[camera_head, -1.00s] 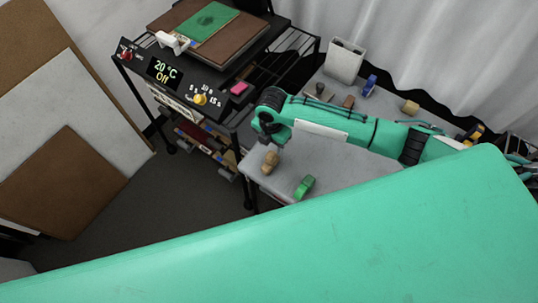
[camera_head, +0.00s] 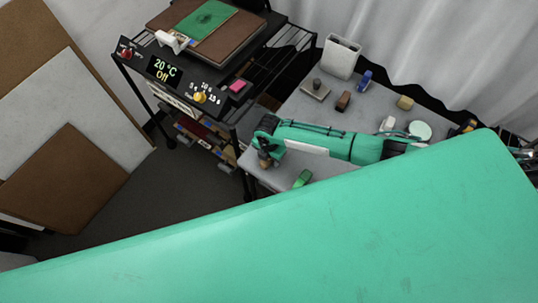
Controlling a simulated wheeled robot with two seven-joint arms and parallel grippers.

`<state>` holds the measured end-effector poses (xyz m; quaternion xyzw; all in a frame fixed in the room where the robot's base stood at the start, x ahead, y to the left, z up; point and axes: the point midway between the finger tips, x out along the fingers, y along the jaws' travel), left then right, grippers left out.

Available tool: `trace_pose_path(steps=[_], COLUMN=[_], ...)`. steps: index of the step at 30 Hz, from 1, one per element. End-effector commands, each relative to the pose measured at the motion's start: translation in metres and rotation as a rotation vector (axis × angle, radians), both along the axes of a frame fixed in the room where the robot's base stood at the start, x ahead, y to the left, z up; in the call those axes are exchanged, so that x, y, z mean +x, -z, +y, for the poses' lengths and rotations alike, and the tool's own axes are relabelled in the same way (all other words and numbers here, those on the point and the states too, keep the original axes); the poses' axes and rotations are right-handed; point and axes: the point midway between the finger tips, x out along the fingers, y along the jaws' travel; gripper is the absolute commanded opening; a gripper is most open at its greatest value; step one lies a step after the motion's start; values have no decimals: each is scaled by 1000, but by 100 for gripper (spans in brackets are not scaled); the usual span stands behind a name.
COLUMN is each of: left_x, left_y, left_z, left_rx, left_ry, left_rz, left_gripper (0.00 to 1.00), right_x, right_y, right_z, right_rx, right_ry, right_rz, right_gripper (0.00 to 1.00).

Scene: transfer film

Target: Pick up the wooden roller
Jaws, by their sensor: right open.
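A small tan wooden piece, which looks like the wooden roller (camera_head: 264,164), lies near the left corner of the grey table (camera_head: 330,120). My right gripper (camera_head: 265,157) points down right at it and covers much of it. It is open; I cannot tell whether the fingers are around the roller or just above it. My right arm reaches in from the right over the table. My left gripper does not show.
A green item (camera_head: 302,179) lies close by at the table's front edge. Behind are a dark brown block (camera_head: 343,101), a blue item (camera_head: 365,79), a tan block (camera_head: 405,102) and a white bin (camera_head: 341,57). A black heated press (camera_head: 178,92) stands left.

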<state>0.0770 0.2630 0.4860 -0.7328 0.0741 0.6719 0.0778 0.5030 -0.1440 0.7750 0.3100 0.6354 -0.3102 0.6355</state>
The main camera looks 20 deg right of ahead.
Motion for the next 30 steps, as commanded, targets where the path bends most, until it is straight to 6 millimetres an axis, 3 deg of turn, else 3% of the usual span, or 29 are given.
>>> trace_pose_path(steps=[5, 12, 14, 23, 30], left_x=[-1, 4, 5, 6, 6], left_y=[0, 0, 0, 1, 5], left_z=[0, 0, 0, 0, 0], left_rx=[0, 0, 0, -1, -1], left_ry=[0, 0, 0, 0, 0], left_rz=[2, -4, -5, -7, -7], left_gripper=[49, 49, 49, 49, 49], right_x=[0, 0, 0, 1, 1], right_y=[0, 0, 0, -3, -24], right_z=[0, 0, 0, 0, 0], right_rx=[0, 0, 0, 1, 2], right_ry=[0, 0, 0, 0, -1], right_rz=[0, 0, 0, -1, -3], right_gripper=[53, 6, 0, 0, 0])
